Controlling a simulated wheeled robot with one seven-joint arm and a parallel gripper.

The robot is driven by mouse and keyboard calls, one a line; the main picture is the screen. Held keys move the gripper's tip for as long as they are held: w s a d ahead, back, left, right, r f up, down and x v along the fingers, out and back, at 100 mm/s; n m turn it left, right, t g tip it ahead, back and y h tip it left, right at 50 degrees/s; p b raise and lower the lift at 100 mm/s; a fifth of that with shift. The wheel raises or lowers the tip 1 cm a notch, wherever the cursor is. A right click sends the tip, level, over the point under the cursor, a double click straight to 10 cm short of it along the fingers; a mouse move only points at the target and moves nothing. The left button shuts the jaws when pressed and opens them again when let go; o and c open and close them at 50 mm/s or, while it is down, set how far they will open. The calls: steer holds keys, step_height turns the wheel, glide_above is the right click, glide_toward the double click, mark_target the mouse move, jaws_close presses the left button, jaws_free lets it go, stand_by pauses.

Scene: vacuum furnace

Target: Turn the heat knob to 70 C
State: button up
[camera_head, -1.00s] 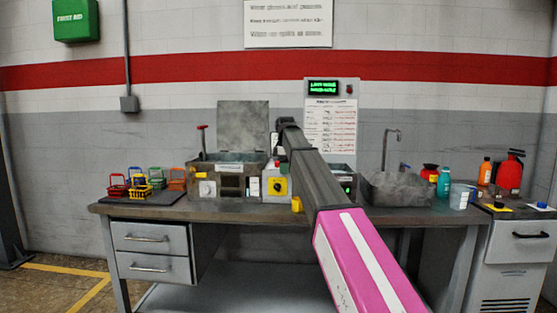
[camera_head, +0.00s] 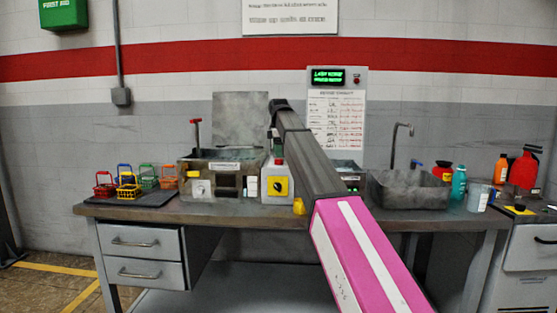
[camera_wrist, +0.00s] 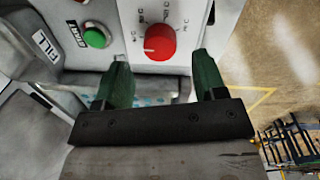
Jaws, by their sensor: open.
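The red heat knob (camera_wrist: 160,42) is in the wrist view at top centre, on a pale panel with small scale marks around it. A white pointer line shows on its left side; the scale numbers are too small to read. My gripper (camera_wrist: 161,62) is open, its two dark green fingers below the knob in the picture, one toward each side. Nothing is between the fingers, and I cannot tell whether they touch the knob. In the head view my arm hides the gripper and the knob.
A green button (camera_wrist: 95,37) sits left of the knob. In the head view the workbench (camera_head: 150,212) carries a grey tank (camera_head: 222,168), a white jug (camera_head: 277,180), small coloured baskets (camera_head: 127,186) and a sink (camera_head: 408,190). A lit green display (camera_head: 328,77) hangs behind.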

mark_target(279, 162)
steer(key=shift+w+f, duration=0.1)
steer(key=shift+f, duration=1.8)
steer(key=shift+c, duration=0.4)
steer(key=c, duration=0.9)
steer(key=shift+o, duration=0.2)
